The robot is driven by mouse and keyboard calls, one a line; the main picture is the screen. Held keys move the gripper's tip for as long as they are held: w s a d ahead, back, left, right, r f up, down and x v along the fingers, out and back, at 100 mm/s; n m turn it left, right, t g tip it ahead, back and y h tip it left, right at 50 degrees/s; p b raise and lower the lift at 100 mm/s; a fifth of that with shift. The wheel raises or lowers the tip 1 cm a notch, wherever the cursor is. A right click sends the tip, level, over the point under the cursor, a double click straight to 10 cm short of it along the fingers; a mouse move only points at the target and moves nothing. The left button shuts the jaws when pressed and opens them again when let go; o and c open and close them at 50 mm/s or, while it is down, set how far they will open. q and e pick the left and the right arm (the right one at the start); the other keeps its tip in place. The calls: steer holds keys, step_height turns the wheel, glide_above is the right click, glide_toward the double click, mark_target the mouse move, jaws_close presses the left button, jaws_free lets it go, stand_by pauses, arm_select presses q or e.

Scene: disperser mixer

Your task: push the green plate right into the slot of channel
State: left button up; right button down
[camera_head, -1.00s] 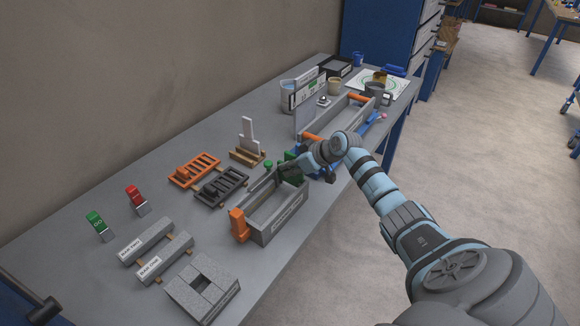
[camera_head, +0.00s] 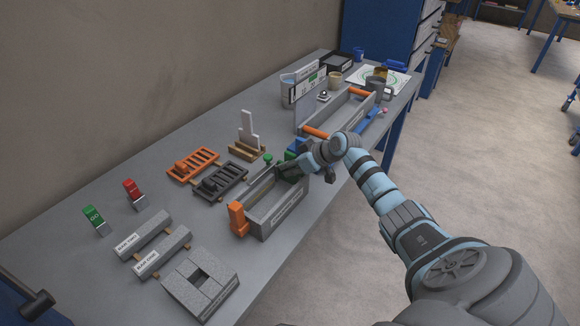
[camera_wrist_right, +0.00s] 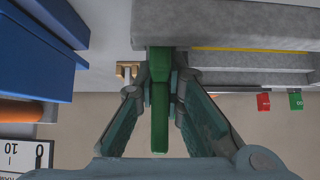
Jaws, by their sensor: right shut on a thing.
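The grey channel (camera_head: 284,212) is a long open trough near the front edge of the bench, with an orange block (camera_head: 237,218) at its near end. My right gripper (camera_head: 296,167) is at the channel's far end, shut on the green plate (camera_head: 288,171). In the right wrist view the green plate (camera_wrist_right: 160,105) stands on edge between the two fingers (camera_wrist_right: 160,92). There its upper end lies beside the end of the grey channel wall (camera_wrist_right: 250,62). The slot itself is hidden, so I cannot tell how deep the plate sits. My left gripper is not in view.
Blue blocks (camera_wrist_right: 35,60) lie left of the plate in the wrist view. A second grey trough (camera_head: 352,112) stands beyond. Black (camera_head: 220,184) and orange (camera_head: 194,166) racks and a wooden stand (camera_head: 247,150) are behind the channel. The floor at right is open.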

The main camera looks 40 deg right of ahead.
steer(key=shift+f+b, duration=0.35)
steer(key=shift+f, duration=0.15)
steer(key=c, duration=1.6)
jaws_free()
steer(key=shift+r, duration=0.1)
steer(key=v, duration=1.2)
